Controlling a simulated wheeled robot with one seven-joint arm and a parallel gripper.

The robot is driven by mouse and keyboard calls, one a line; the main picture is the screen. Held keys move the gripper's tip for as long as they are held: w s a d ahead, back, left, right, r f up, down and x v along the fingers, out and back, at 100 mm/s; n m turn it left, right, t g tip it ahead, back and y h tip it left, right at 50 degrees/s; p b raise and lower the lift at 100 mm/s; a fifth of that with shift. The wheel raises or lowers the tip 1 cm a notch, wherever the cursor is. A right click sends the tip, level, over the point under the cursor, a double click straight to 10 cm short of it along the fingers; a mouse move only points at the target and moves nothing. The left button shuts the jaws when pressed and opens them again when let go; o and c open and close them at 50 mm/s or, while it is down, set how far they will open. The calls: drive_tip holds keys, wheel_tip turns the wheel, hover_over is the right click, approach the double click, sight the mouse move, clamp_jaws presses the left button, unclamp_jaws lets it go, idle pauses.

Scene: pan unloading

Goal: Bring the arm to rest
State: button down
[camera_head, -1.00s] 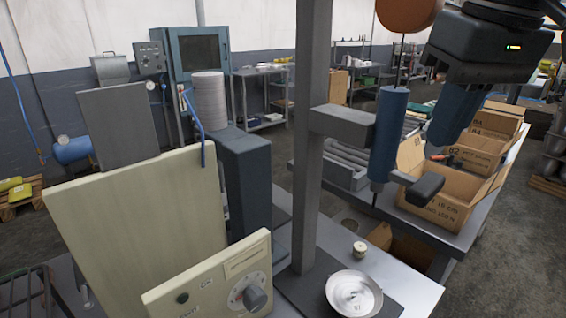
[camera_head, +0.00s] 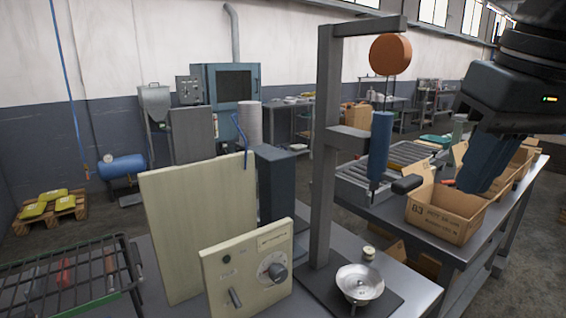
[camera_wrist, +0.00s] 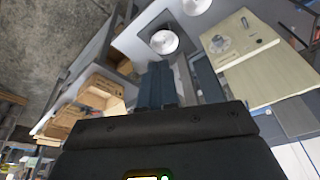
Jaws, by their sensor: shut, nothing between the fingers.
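My gripper (camera_head: 487,178) hangs at the right of the head view, fingers pointing down, in front of the cardboard boxes. In the wrist view its two blue fingers (camera_wrist: 157,86) lie together with nothing between them. A silver pan (camera_head: 359,285) rests on the dark base of the grey stand (camera_head: 325,150), apart from my gripper. The pan also shows near the top of the wrist view (camera_wrist: 164,42).
The stand carries a blue cylinder (camera_head: 379,147) and an orange disc (camera_head: 390,54). A beige control panel (camera_head: 247,275) stands left of it. Cardboard boxes (camera_head: 440,212) sit on the right-hand table.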

drive_tip(key=w+a+f+t+y, duration=0.2)
drive_tip(key=a+f+t+y, duration=0.1)
drive_tip(key=a+y, duration=0.4)
drive_tip(key=w+a+f+t+y, duration=0.25)
drive_tip(key=a+y, duration=0.25)
drive_tip(key=a, duration=0.4)
wheel_tip(320, 180, down, 11)
drive_tip(key=s+d+m+t+h, duration=0.3)
drive_tip(key=m+t, duration=0.4)
drive_tip(key=s+d+f+m+h+b, duration=0.1)
drive_tip(key=s+d+f+h, duration=0.15)
drive_tip(key=s+f, duration=0.25)
drive_tip(key=s+d+f+m+h, duration=0.1)
drive_tip(key=s+d+f+h, duration=0.1)
drive_tip(key=s+f+h, duration=0.25)
drive_tip(key=s+d+f+n+h, duration=0.1)
drive_tip(key=s+d+f+n, duration=0.1)
drive_tip(key=s, duration=1)
drive_tip(key=s+d+f+n+h, duration=0.1)
drive_tip(key=s+d+n, duration=0.4)
drive_tip(key=s, duration=0.7)
drive_tip(key=shift+s+d+f+n+g+h, duration=0.35)
drive_tip(key=shift+d+f, duration=0.4)
drive_tip(key=shift+d, duration=0.25)
